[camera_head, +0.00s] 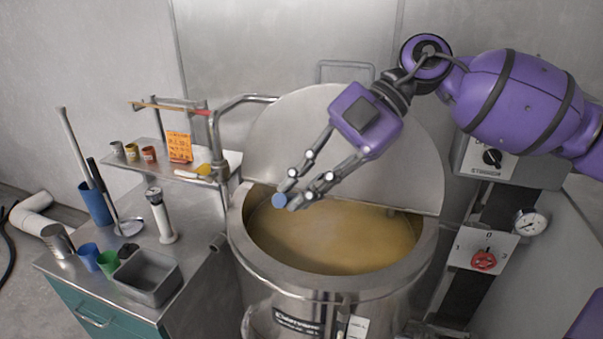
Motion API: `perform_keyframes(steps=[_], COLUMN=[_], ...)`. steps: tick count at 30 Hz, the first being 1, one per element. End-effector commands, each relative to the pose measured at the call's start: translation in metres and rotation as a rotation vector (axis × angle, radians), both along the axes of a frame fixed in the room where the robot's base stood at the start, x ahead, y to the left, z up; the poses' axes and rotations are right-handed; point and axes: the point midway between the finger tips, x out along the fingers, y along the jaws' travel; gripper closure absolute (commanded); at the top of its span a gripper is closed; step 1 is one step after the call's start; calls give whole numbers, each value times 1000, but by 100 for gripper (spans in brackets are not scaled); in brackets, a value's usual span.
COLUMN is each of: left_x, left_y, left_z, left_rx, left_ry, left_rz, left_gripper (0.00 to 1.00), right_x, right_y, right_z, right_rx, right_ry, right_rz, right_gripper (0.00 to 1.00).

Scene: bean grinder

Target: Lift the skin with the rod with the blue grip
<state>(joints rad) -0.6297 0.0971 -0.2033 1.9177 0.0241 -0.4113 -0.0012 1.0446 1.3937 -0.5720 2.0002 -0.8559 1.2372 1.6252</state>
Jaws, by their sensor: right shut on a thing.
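My right gripper (296,194) reaches down from the upper right over the steel kettle (240,248). The rest of that rod cannot be made out. Below it, the kettle holds a smooth yellowish-tan surface (335,240), which looks like the skin. The gripper appears over the left back part of this surface; I cannot tell whether the rod touches it. My left gripper is not in view.
The raised lid (400,165) stands behind the kettle. A rod with a red grip (200,112) lies on a rack at left. The steel counter (195,225) holds cups, a grey bin (147,275) and a shelf with small pots. A control box (485,158) is at right.

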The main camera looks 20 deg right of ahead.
Motion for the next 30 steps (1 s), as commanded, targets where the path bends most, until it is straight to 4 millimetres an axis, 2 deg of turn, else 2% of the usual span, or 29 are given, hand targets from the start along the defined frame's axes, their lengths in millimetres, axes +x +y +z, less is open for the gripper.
perform_keyframes(steps=[6, 16, 30], left_x=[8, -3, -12], left_y=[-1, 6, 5], left_z=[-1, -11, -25], left_rx=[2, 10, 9], left_ry=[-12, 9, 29], left_rz=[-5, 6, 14], left_gripper=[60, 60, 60], right_x=[1, 1, 0], right_y=[0, 0, 0], right_z=[-19, -42, -75], right_rx=[0, -1, -1], right_ry=[6, 4, 5], right_rz=[-1, -1, 0], right_gripper=[100, 100, 100])
